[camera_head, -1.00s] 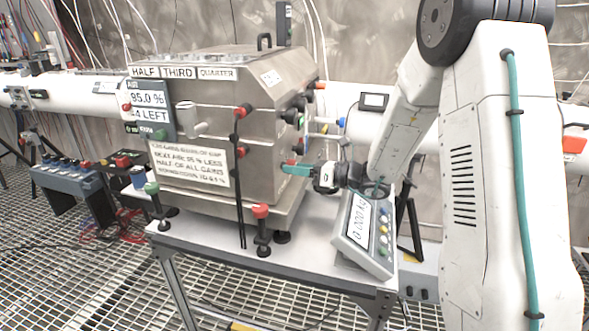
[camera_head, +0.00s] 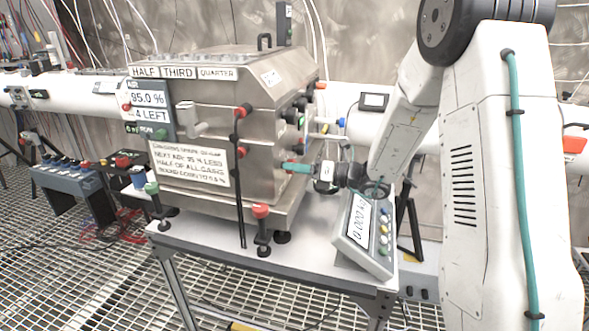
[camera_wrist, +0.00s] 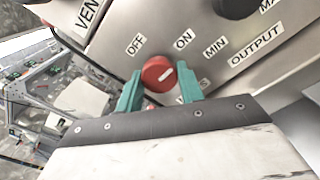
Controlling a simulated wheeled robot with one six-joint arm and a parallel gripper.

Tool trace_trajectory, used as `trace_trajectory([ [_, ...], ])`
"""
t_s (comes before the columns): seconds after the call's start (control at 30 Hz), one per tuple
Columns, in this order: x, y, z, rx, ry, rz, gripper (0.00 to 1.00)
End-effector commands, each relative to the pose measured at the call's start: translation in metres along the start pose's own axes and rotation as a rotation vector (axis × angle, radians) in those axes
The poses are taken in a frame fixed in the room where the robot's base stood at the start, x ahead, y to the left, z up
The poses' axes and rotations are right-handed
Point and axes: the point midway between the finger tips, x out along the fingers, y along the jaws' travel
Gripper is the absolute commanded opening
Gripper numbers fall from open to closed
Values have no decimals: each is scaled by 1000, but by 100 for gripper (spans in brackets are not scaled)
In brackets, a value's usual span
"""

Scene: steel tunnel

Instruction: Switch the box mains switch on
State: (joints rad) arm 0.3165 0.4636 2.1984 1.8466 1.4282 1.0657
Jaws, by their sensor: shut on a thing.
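The mains switch is a red round knob (camera_wrist: 156,74) with a white mark, on the steel box's (camera_head: 205,120) right side face. OFF and ON labels stand above it in the wrist view. The white mark slants up and right, toward the ON side. My gripper (camera_wrist: 160,80) has one teal finger on each side of the knob and is shut on it. In the head view my gripper (camera_head: 288,167) reaches the box's side from the right. The fingers partly hide the lettering below the knob.
A dark knob (camera_wrist: 235,6) with MIN and OUTPUT labels sits close by on the same face. A scale with a display (camera_head: 362,230) stands on the table below my gripper. Several other knobs and fittings stick out of the box's side.

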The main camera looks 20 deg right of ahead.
Motion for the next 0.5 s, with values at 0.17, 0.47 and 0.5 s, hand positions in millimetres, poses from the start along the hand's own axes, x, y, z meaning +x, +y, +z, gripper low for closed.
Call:
trace_trajectory([
  [0.17,0,-1,6,-7,-10,-2,59],
  [0.47,-2,0,3,-4,-5,-1,59],
  [0.5,-6,-1,3,-4,-6,-2,59],
])
